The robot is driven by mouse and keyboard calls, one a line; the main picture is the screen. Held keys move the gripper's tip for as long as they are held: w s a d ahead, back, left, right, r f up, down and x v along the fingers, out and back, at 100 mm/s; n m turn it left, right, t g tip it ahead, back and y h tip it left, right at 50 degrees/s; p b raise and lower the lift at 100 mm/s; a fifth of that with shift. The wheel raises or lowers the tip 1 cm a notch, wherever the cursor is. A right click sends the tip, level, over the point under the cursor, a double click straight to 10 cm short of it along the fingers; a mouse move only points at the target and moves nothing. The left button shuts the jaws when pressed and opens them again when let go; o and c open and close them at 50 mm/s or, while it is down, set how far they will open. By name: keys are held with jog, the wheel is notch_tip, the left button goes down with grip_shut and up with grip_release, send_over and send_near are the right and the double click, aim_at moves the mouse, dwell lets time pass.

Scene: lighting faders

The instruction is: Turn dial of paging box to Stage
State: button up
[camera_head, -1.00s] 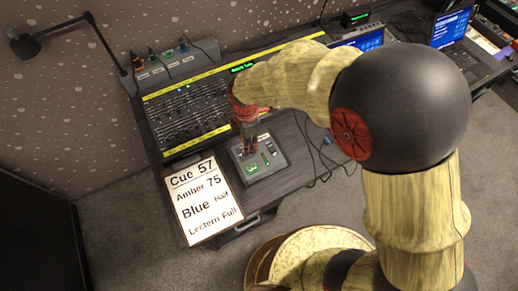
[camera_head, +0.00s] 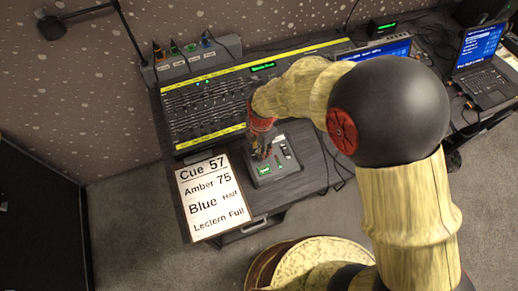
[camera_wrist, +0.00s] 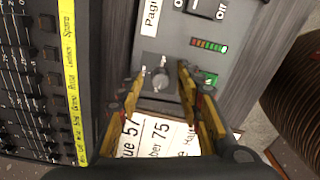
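The paging box (camera_head: 288,163) is a small grey unit on the desk, with a lit green display (camera_head: 264,170). In the wrist view its panel (camera_wrist: 180,48) carries a "Pagi…" label, an "Off" switch, a row of small level lights and a green display. The dial (camera_wrist: 157,75) is a dark round knob with a raised grip; its setting cannot be read. My gripper (camera_wrist: 158,80) is open, its yellow-and-dark fingers on either side of the dial. Whether they touch it is unclear. In the head view my gripper (camera_head: 262,150) points down over the box and hides the dial.
The fader console (camera_head: 205,105) with yellow strips lies behind the box and along the left of the wrist view. A cue sheet (camera_head: 212,198) lies in front. A power strip (camera_head: 190,62) stands behind the console. Laptops (camera_head: 482,70) and cables are at right.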

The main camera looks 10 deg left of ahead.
jog(key=shift+c, duration=1.2)
grip_shut()
